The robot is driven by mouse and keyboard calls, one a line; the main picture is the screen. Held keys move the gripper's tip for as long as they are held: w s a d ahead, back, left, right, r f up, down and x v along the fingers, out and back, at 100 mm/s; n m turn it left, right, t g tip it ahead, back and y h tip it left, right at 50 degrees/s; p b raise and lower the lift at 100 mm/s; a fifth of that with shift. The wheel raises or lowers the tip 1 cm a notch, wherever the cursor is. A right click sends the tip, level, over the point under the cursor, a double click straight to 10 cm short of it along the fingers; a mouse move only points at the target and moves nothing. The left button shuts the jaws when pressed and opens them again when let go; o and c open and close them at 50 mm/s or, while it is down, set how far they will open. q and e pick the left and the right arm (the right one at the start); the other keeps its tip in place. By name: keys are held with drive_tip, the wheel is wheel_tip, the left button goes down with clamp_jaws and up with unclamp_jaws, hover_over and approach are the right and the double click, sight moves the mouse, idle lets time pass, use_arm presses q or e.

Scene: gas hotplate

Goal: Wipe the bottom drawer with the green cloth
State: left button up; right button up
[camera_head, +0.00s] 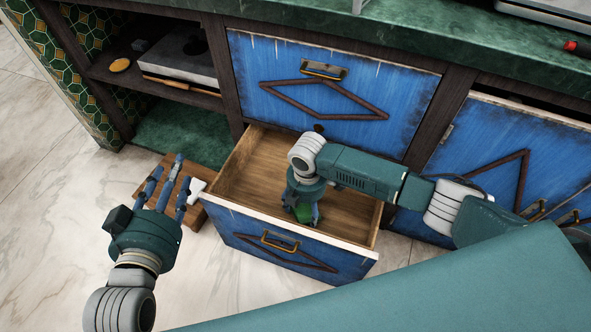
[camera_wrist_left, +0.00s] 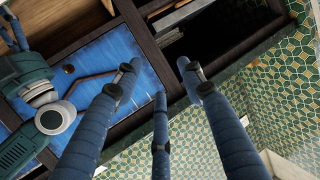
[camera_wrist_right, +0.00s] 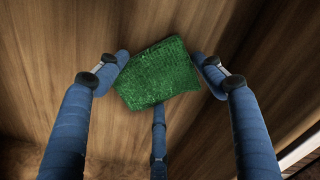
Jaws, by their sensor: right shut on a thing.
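The bottom drawer (camera_head: 334,218) is pulled open, with a blue front and a bare wooden inside. My right gripper (camera_head: 303,212) reaches down into it from above. It is shut on the green cloth (camera_head: 304,211), which also shows between the fingers in the right wrist view (camera_wrist_right: 160,75), close to the wooden drawer floor. Whether the cloth touches the floor is hard to tell. My left gripper (camera_head: 172,180) is open and empty, outside the drawer to its left. In the left wrist view its fingers (camera_wrist_left: 160,85) are spread with nothing between them.
A wooden board (camera_head: 150,190) with a white object (camera_head: 196,190) lies on the floor behind my left gripper. A closed blue drawer (camera_head: 330,88) is above the open one. Shelves (camera_head: 160,85) stand at left, and a green counter (camera_head: 450,45) runs along the top.

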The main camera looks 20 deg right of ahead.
drive_tip(key=shift+s+a+p, duration=0.4)
drive_tip(key=shift+s, duration=0.2)
drive_tip(key=shift+w+p, duration=0.1)
drive_tip(key=shift+p, duration=0.2)
drive_tip(key=shift+r, duration=0.7)
drive_tip(key=shift+r+p, duration=0.3)
drive_tip(key=shift+p, duration=0.15)
drive_tip(key=shift+r+p, duration=0.35)
drive_tip(key=shift+p, duration=0.1)
drive_tip(key=shift+r+p, duration=0.3)
drive_tip(key=shift+p, duration=0.05)
use_arm(q)
drive_tip(key=s+a+f+g+y+p, duration=0.2)
drive_tip(key=s+a+f+g, duration=0.1)
drive_tip(key=s+f+g, duration=0.5)
drive_tip(key=s+a+f+g+y+p, duration=0.1)
drive_tip(key=s+a+f+g, duration=0.25)
drive_tip(key=s+f, duration=0.5)
use_arm(e)
wheel_tip(320, 180, up, 3)
drive_tip(key=shift+f, duration=0.1)
drive_tip(key=shift+p, duration=0.3)
drive_tip(key=shift+r+p, duration=0.45)
drive_tip(key=shift+p, duration=0.05)
use_arm(q)
wheel_tip(320, 180, down, 10)
drive_tip(key=s+p, duration=0.1)
drive_tip(key=shift+s+n, duration=0.4)
use_arm(e)
drive_tip(key=shift+r, duration=0.55)
